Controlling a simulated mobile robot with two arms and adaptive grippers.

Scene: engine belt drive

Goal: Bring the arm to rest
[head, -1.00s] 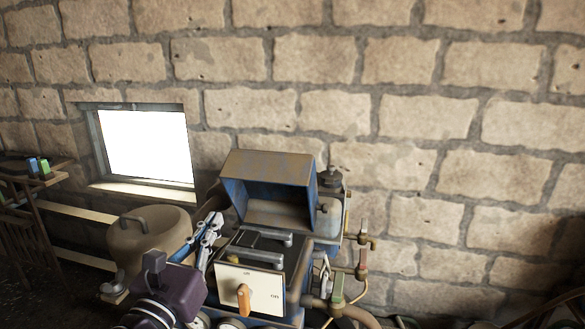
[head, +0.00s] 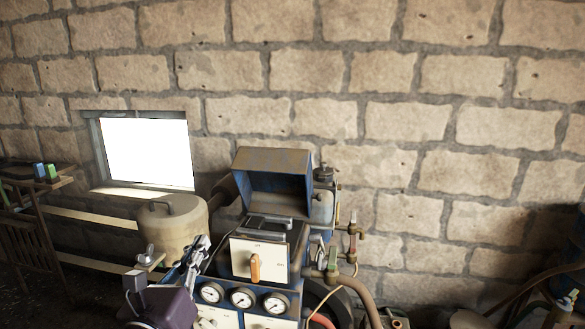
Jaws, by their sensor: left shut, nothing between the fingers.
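My left gripper (head: 201,244) is grey and shows at the lower middle left in the head view, with my purple arm link below and left of it. Its fingers look closed together, with nothing seen between them. It appears just left of the cream switch panel (head: 245,270) of a blue engine unit, which has an orange handle (head: 254,267). I cannot tell whether it touches the unit. My right gripper is not in view.
An open blue metal box (head: 275,180) tops the unit, and round gauges (head: 242,297) line its front. A beige tank (head: 170,225) stands behind my left arm. Pipes and a valve (head: 333,258) are at the right. A stone wall with a bright window (head: 147,152) closes the back.

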